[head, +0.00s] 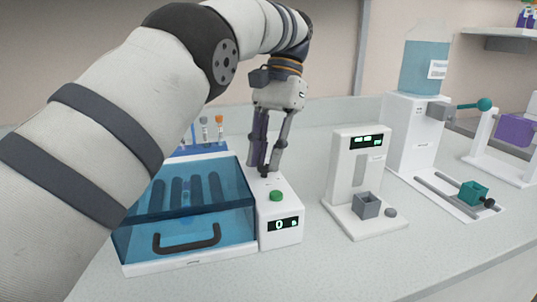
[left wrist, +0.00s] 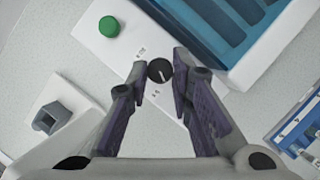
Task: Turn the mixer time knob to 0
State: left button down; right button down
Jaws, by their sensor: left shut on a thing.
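The mixer is a white unit with a blue see-through lid (head: 190,205) and a white control box (head: 279,213) on its right. The box has a green button (head: 275,196) and a display (head: 283,225) that shows a green 0 with a small mark after it. The time knob (left wrist: 160,71) is small, round and black with a white pointer line, on top of the box behind the button. My left gripper (head: 264,168) points down over the box, shut on the knob. In the left wrist view its fingertips (left wrist: 159,69) sit on both sides of the knob. My right gripper is not in view.
A white device with a green display (head: 367,142) and a grey cup (head: 367,206) stands to the right. A tube rack (head: 200,149) is behind the lid. The front counter is clear.

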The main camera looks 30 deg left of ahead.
pick_arm(q)
jog(key=n+h, duration=0.1)
jog(key=n, duration=0.2)
jog(key=shift+a+f, duration=0.1)
jog(key=shift+s+n+h, duration=0.1)
jog(key=shift+n+h, duration=0.4)
jog(key=shift+n, duration=0.5)
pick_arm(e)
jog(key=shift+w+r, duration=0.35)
pick_arm(q)
jog(key=shift+f+n+p, duration=0.1)
jog(key=shift+n+p, duration=0.2)
jog(key=c, duration=1.4)
grip_release()
